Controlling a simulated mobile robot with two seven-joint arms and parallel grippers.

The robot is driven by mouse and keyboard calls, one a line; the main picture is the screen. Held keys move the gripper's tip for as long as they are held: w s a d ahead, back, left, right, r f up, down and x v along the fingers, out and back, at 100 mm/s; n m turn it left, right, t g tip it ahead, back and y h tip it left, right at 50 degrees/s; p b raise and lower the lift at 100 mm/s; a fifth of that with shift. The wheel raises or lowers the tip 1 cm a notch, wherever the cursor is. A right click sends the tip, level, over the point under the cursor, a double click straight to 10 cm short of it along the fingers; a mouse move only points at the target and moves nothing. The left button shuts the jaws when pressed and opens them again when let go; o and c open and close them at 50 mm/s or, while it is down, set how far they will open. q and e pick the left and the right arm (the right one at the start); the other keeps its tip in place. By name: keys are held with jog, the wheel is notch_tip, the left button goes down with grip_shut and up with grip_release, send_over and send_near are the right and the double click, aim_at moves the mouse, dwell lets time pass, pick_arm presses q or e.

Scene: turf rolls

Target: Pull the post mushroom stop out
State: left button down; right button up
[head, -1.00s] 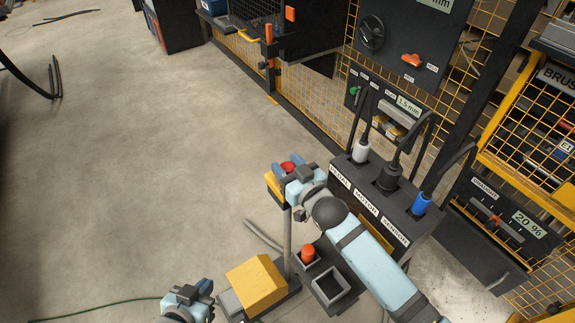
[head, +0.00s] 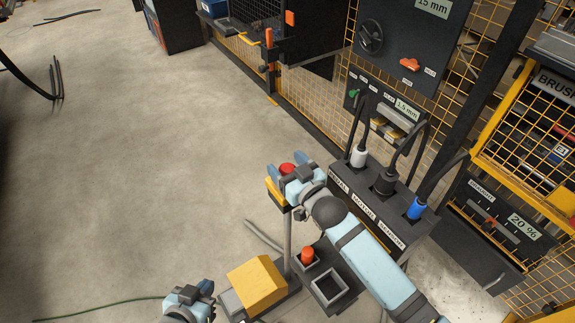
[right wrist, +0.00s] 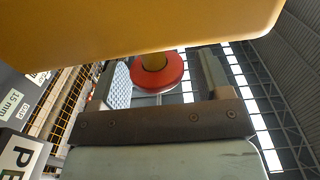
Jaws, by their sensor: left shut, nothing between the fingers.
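The post mushroom stop is a red round button (head: 287,169) on a yellow box (head: 275,190) at the top of a thin grey post (head: 287,235). My right gripper (head: 288,175) is at the button in the head view. In the right wrist view the red button (right wrist: 158,72) sits on a short yellow stem between my two fingers. The fingers are apart, one on each side, with a visible gap on the right; contact on the left cannot be told. My left gripper (head: 197,292) is shut and empty at the bottom of the head view, away from the post.
A yellow sloped housing (head: 256,284) and dark open bins (head: 330,287) stand by the post's foot. A dark socket box (head: 380,205) with white, black and blue plugs stands right of it, before yellow mesh fencing. Open concrete floor (head: 130,150) lies left.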

jog(key=shift+f, duration=0.1)
jog(key=v, duration=1.3)
jog(key=shift+s+d+p, duration=0.25)
jog(key=shift+s+p, duration=0.1)
jog(key=shift+p, duration=0.1)
